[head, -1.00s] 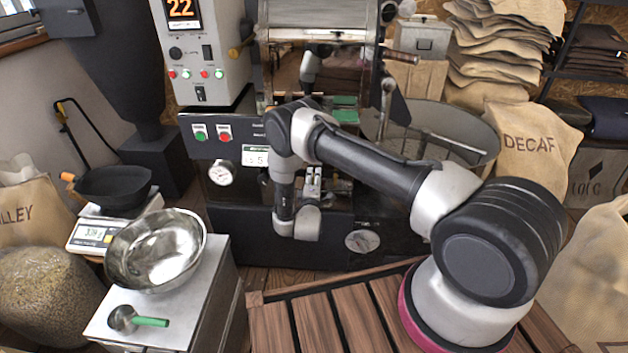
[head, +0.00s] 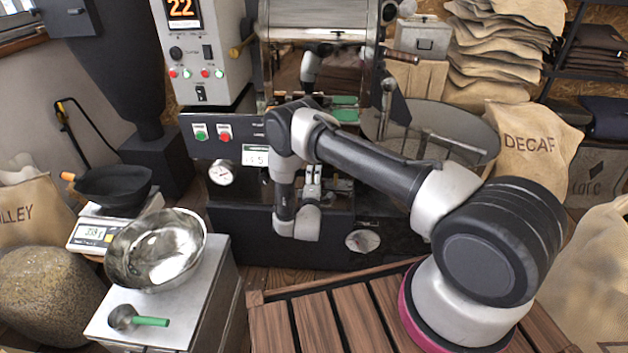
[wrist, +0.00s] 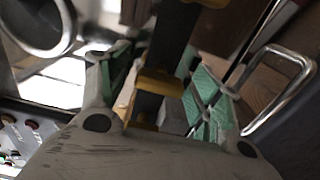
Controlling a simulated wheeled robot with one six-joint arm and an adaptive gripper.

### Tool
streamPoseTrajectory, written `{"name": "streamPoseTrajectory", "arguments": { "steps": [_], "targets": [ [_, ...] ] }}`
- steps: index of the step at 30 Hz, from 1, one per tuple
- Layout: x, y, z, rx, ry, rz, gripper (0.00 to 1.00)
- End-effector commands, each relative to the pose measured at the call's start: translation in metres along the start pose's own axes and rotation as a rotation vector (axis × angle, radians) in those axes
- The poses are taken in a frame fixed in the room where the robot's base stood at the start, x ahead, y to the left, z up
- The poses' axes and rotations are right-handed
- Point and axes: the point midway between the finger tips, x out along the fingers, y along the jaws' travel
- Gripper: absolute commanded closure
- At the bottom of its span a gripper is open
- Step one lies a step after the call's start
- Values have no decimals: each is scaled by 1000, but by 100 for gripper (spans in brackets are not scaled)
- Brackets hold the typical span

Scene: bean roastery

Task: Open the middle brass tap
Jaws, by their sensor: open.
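In the wrist view my gripper (wrist: 162,88) has its two green-padded fingers spread apart. A dark upright bar with a yellow, brass-coloured piece (wrist: 158,82) shows in the gap between them. I cannot tell whether that piece is the middle tap, or whether a finger touches it. In the head view my arm reaches over the front of the black roasting machine (head: 240,222). The arm hides much of the machine's front, and the row of taps cannot be made out there.
In the wrist view a bent metal handle (wrist: 295,85) is close on the right and a round metal rim (wrist: 60,40) is at upper left. In the head view a steel bowl (head: 155,250) and a green-handled scoop (head: 150,321) are at left. A round cooling tray (head: 465,130) stands behind my arm.

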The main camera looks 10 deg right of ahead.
Motion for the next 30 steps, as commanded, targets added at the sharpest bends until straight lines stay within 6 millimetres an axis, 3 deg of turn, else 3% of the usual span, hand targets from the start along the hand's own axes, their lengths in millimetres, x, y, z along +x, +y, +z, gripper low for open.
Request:
{"name": "streamPoseTrajectory", "arguments": {
  "steps": [5,18,23,30],
  "targets": [
    [-14,-1,-1,-1,2,-2,36],
    [-104,0,-1,-2,3,-2,36],
    [-118,0,-1,-1,1,0,36],
    [-120,0,0,-1,0,0,36]
  ]
}}
